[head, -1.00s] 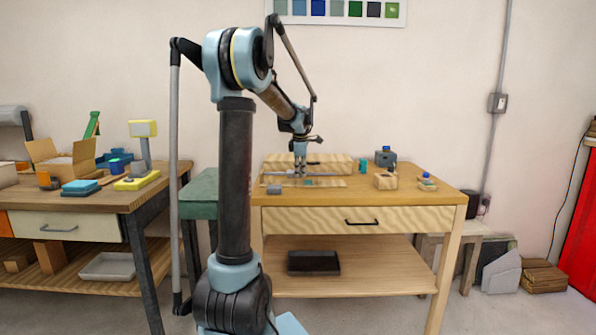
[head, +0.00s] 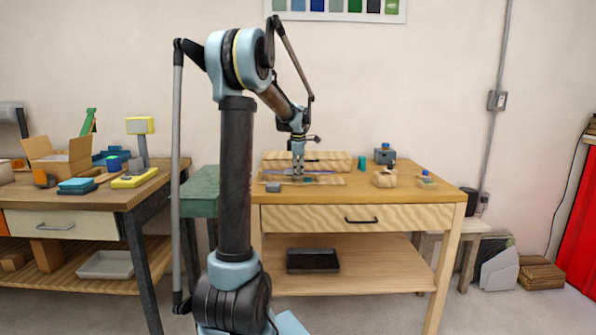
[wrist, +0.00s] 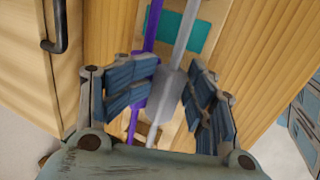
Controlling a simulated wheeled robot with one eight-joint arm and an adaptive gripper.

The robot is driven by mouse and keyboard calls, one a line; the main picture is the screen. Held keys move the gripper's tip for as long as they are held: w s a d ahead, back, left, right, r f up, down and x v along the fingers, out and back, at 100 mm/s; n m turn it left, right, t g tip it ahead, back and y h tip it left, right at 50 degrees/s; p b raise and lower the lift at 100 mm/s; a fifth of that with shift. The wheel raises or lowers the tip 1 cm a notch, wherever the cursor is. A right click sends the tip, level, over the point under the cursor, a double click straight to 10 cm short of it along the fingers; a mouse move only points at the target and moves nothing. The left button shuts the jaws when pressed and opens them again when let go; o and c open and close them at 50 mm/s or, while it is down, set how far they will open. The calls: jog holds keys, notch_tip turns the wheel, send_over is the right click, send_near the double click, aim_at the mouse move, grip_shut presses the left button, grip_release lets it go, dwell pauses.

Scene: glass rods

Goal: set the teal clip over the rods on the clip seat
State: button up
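A small upright teal block (head: 362,163), which looks like the clip, stands on the workbench right of the long wooden block. My gripper (wrist: 174,72) is over the rods, its fingers closed around the grey thicker part of a pale glass rod (wrist: 187,30). It also shows in the head view (head: 298,172). A purple rod (wrist: 153,25) runs beside the pale rod on the left, with a narrow gap. A flat teal patch (wrist: 190,38), perhaps the clip seat, lies beneath the rods. Whether the pale rod rests on anything is unclear.
A long wooden block (head: 335,157) lies behind the rods. A grey piece (head: 273,187) lies at the front left. The right front worktop is clear.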

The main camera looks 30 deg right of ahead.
jog(key=shift+s+a+r, duration=0.1)
jog(key=shift+s+r, duration=0.25)
jog(key=shift+s, duration=0.1)
